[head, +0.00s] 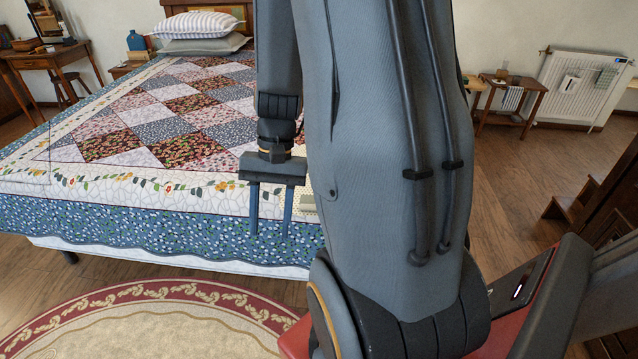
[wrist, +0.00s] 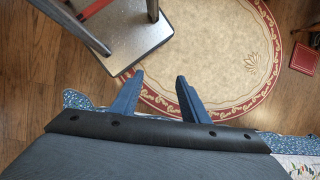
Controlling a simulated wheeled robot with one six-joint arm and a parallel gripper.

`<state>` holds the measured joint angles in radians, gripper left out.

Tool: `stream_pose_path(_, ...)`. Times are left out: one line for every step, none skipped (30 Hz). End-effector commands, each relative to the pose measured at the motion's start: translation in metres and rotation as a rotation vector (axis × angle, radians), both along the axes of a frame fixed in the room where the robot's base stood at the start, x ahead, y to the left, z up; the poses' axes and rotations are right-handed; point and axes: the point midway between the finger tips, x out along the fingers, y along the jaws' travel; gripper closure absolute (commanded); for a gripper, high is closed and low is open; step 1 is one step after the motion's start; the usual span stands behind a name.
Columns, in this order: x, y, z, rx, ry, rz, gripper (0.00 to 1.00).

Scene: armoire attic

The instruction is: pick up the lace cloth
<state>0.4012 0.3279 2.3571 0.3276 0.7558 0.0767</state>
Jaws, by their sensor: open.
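My gripper (head: 270,231) is open and empty, its two blue fingers pointing down in front of the near side of the bed in the head view. It also shows in the wrist view (wrist: 160,77), with nothing between the fingers and the rug and floor below. I cannot make out the lace cloth for sure. A small cream patch (head: 305,188) shows on the bed between my gripper and my arm. Most of it is hidden by my arm, so I cannot tell what it is.
The bed (head: 150,110) has a patchwork quilt and pillows (head: 200,25). A round rug (head: 150,318) lies on the wooden floor before it. A desk (head: 50,58) stands at far left. A small side table (head: 512,100) and a white radiator (head: 580,88) are at back right.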

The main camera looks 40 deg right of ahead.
Motion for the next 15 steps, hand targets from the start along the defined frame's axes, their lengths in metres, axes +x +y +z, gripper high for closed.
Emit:
stream_pose_path(0.003, -0.014, -0.016, 0.052, 0.039, -0.117, 0.59)
stream_pose_path(0.004, -0.021, -0.021, 0.085, 0.059, -0.183, 0.59)
stream_pose_path(0.007, -0.030, -0.029, 0.129, 0.084, -0.268, 0.59)
stream_pose_path(0.009, -0.036, -0.034, 0.165, 0.102, -0.332, 0.59)
stream_pose_path(0.011, -0.044, -0.039, 0.200, 0.116, -0.395, 0.59)
stream_pose_path(0.014, -0.054, -0.045, 0.250, 0.135, -0.480, 0.59)
stream_pose_path(0.016, -0.062, -0.050, 0.288, 0.148, -0.543, 0.59)
stream_pose_path(0.019, -0.071, -0.055, 0.326, 0.158, -0.605, 0.59)
stream_pose_path(0.021, -0.084, -0.062, 0.380, 0.169, -0.687, 0.59)
stream_pose_path(0.023, -0.093, -0.067, 0.421, 0.177, -0.748, 0.59)
stream_pose_path(0.026, -0.104, -0.071, 0.463, 0.182, -0.808, 0.59)
stream_pose_path(0.028, -0.118, -0.078, 0.520, 0.186, -0.886, 0.59)
stream_pose_path(0.029, -0.130, -0.082, 0.563, 0.188, -0.944, 0.59)
stream_pose_path(0.030, -0.141, -0.086, 0.607, 0.187, -1.001, 0.59)
stream_pose_path(0.031, -0.156, -0.092, 0.665, 0.185, -1.072, 0.59)
